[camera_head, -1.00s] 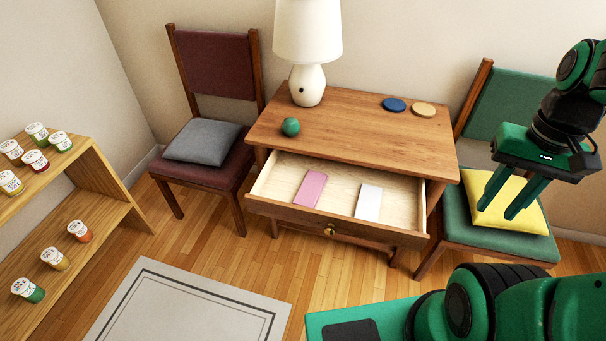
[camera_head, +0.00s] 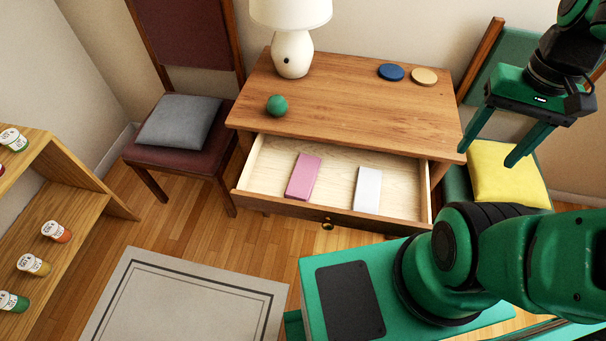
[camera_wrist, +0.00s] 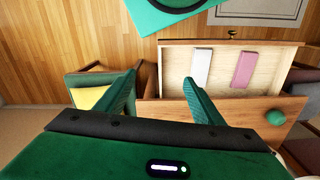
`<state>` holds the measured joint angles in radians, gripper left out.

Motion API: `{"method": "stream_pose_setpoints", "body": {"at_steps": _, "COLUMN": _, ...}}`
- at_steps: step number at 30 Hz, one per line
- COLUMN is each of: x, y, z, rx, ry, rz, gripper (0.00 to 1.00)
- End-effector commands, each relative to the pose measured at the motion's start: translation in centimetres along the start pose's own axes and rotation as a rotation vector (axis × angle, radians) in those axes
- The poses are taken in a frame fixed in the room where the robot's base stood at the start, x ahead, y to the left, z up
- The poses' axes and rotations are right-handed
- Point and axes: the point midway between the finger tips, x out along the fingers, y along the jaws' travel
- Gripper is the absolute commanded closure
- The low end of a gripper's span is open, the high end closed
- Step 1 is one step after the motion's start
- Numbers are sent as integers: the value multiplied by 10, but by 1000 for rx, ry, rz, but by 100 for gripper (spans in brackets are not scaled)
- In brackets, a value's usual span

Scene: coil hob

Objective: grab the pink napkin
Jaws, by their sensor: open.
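The pink napkin (camera_head: 304,177) lies flat and folded in the open drawer (camera_head: 272,162) of a wooden table, left of a white napkin (camera_head: 368,189). In the wrist view the pink napkin (camera_wrist: 244,70) lies right of the white one (camera_wrist: 201,68). My gripper (camera_head: 488,158) is open and empty, its fingers well apart. In the head view it is to the right of the drawer, in front of the green chair. In the wrist view my gripper (camera_wrist: 159,80) has the drawer beyond its fingers, with both napkins in plain sight.
On the tabletop (camera_head: 350,108) stand a lamp (camera_head: 292,52), a green ball (camera_head: 277,105), and blue (camera_head: 391,72) and tan (camera_head: 424,76) discs. Chairs stand on both sides, with grey (camera_head: 180,122) and yellow (camera_head: 507,174) cushions. A shelf (camera_head: 88,197) with jars is at left; a rug (camera_head: 185,300) lies in front.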

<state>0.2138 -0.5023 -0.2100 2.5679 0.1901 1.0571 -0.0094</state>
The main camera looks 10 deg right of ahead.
Motion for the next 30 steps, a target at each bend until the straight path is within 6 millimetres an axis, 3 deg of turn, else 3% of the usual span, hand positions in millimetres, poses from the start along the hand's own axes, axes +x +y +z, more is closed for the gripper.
{"method": "stream_pose_setpoints", "body": {"at_steps": 2, "x": 1, "y": -6, "z": -8, "rx": -2, "ry": 4, "rz": 13, "gripper": 20}}
{"method": "stream_pose_setpoints", "body": {"at_steps": 5, "x": 6, "y": -22, "z": -28, "rx": -9, "ry": 9, "rz": 43, "gripper": 20}}
{"method": "stream_pose_setpoints", "body": {"at_steps": 8, "x": 16, "y": -48, "z": -52, "rx": -16, "ry": 20, "rz": 76, "gripper": 20}}
{"method": "stream_pose_setpoints", "body": {"at_steps": 12, "x": 37, "y": -97, "z": -80, "rx": -29, "ry": 42, "rz": 106, "gripper": 20}}
{"method": "stream_pose_setpoints", "body": {"at_steps": 17, "x": 70, "y": -163, "z": -100, "rx": -49, "ry": 61, "rz": 113, "gripper": 20}}
{"method": "stream_pose_setpoints", "body": {"at_steps": 23, "x": 123, "y": -252, "z": -97, "rx": -72, "ry": 63, "rz": 87, "gripper": 20}}
{"method": "stream_pose_setpoints", "body": {"at_steps": 27, "x": 161, "y": -309, "z": -80, "rx": -78, "ry": 48, "rz": 55, "gripper": 20}}
{"method": "stream_pose_setpoints", "body": {"at_steps": 30, "x": 184, "y": -340, "z": -64, "rx": -77, "ry": 33, "rz": 33, "gripper": 20}}
